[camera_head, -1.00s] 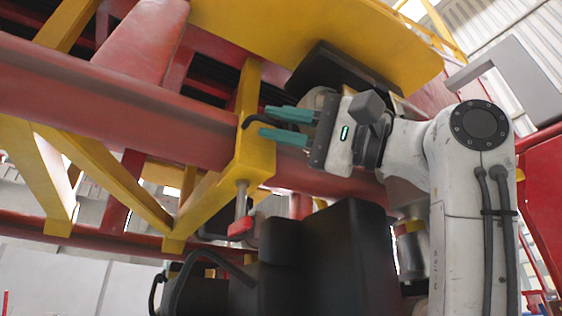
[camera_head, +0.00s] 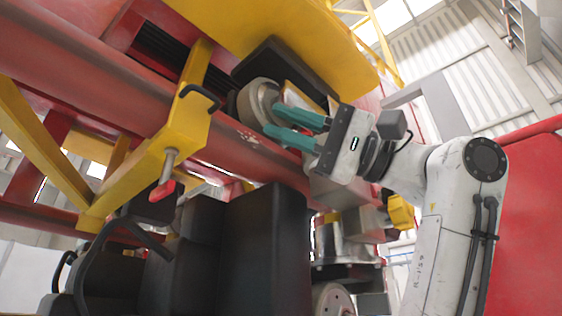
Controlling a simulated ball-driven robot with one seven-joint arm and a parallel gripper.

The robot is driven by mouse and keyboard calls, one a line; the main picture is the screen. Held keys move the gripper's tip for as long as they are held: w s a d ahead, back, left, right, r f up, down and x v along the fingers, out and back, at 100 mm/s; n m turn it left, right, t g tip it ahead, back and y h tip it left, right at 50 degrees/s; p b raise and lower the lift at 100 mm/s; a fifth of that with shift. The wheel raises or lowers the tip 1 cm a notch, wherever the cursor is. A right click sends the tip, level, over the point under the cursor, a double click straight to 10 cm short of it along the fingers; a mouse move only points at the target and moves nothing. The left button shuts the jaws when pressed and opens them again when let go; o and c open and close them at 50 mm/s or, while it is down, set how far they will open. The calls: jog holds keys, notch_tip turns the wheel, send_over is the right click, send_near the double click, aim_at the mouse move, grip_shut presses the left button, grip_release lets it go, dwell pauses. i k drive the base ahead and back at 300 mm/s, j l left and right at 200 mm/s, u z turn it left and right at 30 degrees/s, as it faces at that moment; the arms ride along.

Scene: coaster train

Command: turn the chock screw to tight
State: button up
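The chock is a yellow clamp (camera_head: 183,128) on the thick red rail, with a black handle (camera_head: 200,97) on its upper part. The chock screw is a grey metal rod (camera_head: 170,160) coming out of the clamp's underside. A red handle (camera_head: 163,189) sits at the rod's lower end. How tight the screw is cannot be told. My gripper (camera_head: 271,120) has teal fingers spread apart with nothing between them. It is to the right of the clamp and above the screw, touching neither, with the fingers pointing left.
The red rail (camera_head: 95,88) crosses the view. A wheel (camera_head: 256,104) shows behind my fingers. Dark seats (camera_head: 265,245) stand below the rail, close under the screw. A yellow panel (camera_head: 290,40) hangs overhead. Yellow braces (camera_head: 40,145) are at left.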

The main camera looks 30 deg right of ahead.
aim_at(166, 186)
jog(key=k+l, duration=0.1)
jog(key=l, duration=0.25)
jog(key=k+l, duration=0.1)
jog(key=l, duration=0.2)
jog(key=k+l, duration=0.15)
jog(key=l, duration=0.2)
jog(key=k+l, duration=0.1)
jog(key=l, duration=0.25)
